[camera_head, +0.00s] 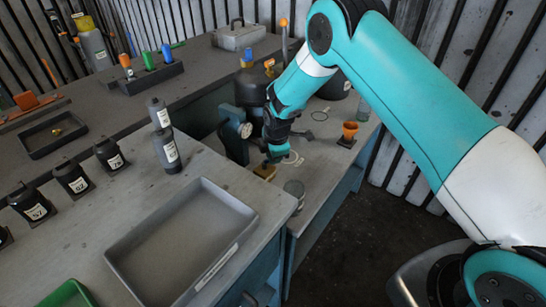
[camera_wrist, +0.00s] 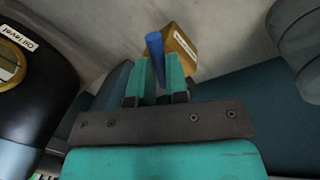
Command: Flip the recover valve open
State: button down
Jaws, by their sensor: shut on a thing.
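A brass valve block (camera_wrist: 182,48) with a small white label stands just beyond my fingertips in the wrist view. The label is too small to read. A blue lever (camera_wrist: 155,44) stands up beside the block. My gripper (camera_wrist: 160,78) has its green fingers shut on the lower part of this lever. In the head view my gripper (camera_head: 277,157) points down at the brass block (camera_head: 265,171) on the lower bench. The blue lever is hidden there.
A dark housing labelled "Oil level" (camera_wrist: 30,75) is close at left in the wrist view. An empty grey tray (camera_head: 180,245) lies in front.

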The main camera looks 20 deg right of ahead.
jog(key=m, duration=0.2)
jog(key=s+m+b, duration=0.1)
jog(key=m, duration=0.1)
jog(key=m+h, duration=0.1)
jog(key=m, duration=0.1)
jog(key=shift+s+a+b, duration=0.3)
jog(key=shift+a+b, duration=0.05)
jog(key=m, duration=0.3)
jog(key=m+h+b, duration=0.1)
jog(key=m, duration=0.1)
jog(key=shift+s+a+g, duration=0.4)
jog(key=shift+m, duration=0.3)
jog(key=c, duration=1.1)
grip_release()
jog(key=a+r, duration=0.1)
jog(key=r, duration=0.4)
jog(key=s+a+r, duration=0.1)
jog(key=r, duration=0.5)
jog(key=s+a+r+b, duration=0.1)
jog(key=r, duration=0.5)
jog(key=shift+r, duration=0.1)
jog(key=shift+d, duration=0.1)
